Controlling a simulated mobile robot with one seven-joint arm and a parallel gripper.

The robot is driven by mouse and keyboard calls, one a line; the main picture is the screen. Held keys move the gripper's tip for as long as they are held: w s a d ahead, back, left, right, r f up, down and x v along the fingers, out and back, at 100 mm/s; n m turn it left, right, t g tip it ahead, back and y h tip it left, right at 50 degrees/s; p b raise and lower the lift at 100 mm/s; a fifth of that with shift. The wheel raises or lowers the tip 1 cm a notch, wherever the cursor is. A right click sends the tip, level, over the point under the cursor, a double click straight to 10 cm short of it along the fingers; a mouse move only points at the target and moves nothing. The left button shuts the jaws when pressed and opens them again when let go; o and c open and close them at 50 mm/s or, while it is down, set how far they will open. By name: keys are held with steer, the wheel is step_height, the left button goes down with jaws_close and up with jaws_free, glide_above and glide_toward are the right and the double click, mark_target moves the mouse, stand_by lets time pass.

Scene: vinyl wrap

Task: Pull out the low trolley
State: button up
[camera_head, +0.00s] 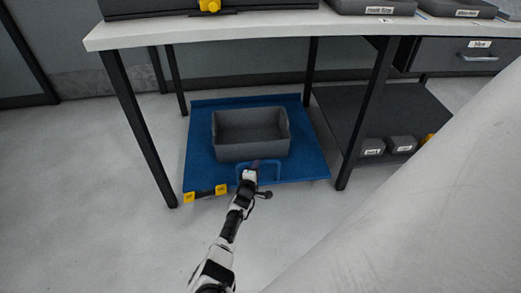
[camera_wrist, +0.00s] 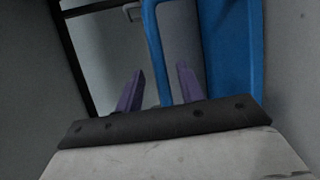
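The low trolley (camera_head: 200,165) is a flat blue platform on the floor under the table, with a blue loop handle (camera_head: 271,165) at its front edge. My gripper (camera_head: 254,165) reaches in from the front at the left part of this handle. In the wrist view, my gripper's two purple fingers (camera_wrist: 160,72) are apart. The blue handle bar (camera_wrist: 154,40) runs down between them, with a visible gap on each side. The trolley's blue deck (camera_wrist: 232,55) is to the right there. The exact depth of the bar between the fingers is hard to tell.
A grey open bin (camera_head: 250,150) stands on the trolley. The white table (camera_head: 240,32) spans above, with black legs (camera_head: 138,130) on both sides. A dark shelf (camera_head: 345,115) with small grey boxes is at the right.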

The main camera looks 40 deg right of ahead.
steer(key=b+x, duration=0.4)
steer(key=b, duration=0.1)
steer(key=shift+w+d+f, duration=0.15)
steer(key=shift+d+f, duration=0.1)
steer(key=shift+f, duration=0.05)
steer(key=shift+w+d+r+b, duration=0.1)
steer(key=shift+w+d+b, duration=0.35)
steer(key=shift+d+b, duration=0.3)
steer(key=shift+a, duration=0.1)
jaws_close()
